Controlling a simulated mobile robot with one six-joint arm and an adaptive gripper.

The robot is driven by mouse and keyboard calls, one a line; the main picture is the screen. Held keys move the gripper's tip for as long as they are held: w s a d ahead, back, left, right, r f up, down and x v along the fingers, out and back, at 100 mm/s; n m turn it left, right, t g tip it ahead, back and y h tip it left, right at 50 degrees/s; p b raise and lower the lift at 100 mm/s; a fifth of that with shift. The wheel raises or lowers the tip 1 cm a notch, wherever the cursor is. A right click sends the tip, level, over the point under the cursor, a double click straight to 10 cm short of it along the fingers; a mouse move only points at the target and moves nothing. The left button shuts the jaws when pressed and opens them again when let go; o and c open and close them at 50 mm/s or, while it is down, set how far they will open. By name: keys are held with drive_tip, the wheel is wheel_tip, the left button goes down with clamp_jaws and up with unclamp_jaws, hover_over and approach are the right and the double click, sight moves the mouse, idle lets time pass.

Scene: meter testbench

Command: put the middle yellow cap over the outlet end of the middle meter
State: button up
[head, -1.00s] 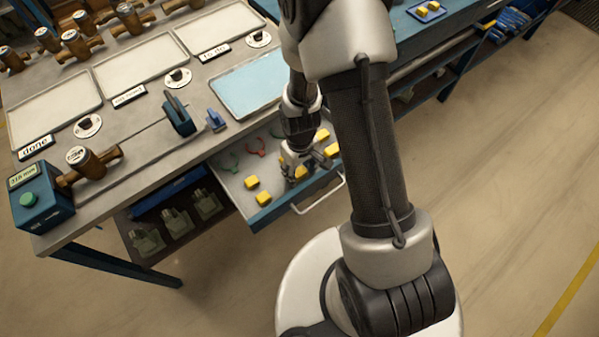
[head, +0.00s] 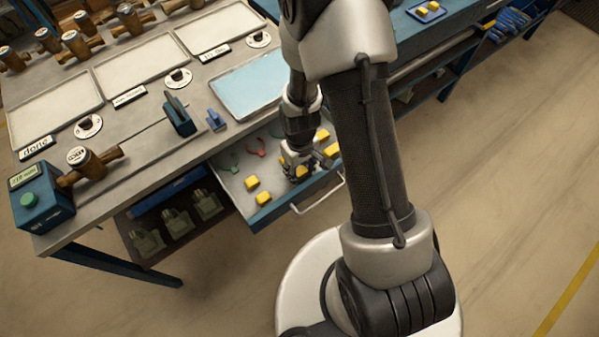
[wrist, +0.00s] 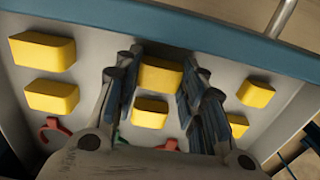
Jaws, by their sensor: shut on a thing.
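My gripper (head: 297,168) is down in the open drawer, and in the wrist view its two fingers (wrist: 163,72) stand on either side of a yellow cap (wrist: 160,76) in the middle of the front row. It is shut on that cap, which appears still low at the drawer floor. Another yellow cap (wrist: 149,113) lies just behind it. Several brown meters (head: 75,48) stand at the back left of the bench. One meter (head: 88,163) sits in the test rig at the front left. I cannot tell which one is the middle meter.
Other yellow caps (wrist: 42,52) lie to both sides in the drawer (head: 230,190), with red and green clips behind. The drawer front (wrist: 225,40) rises close by the fingers. Grey trays (head: 55,107) and a light-blue tray (head: 245,85) lie on the bench above.

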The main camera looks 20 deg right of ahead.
sight(300, 171)
drive_tip(key=shift+r+p, duration=2.35)
drive_tip(key=shift+r, duration=1)
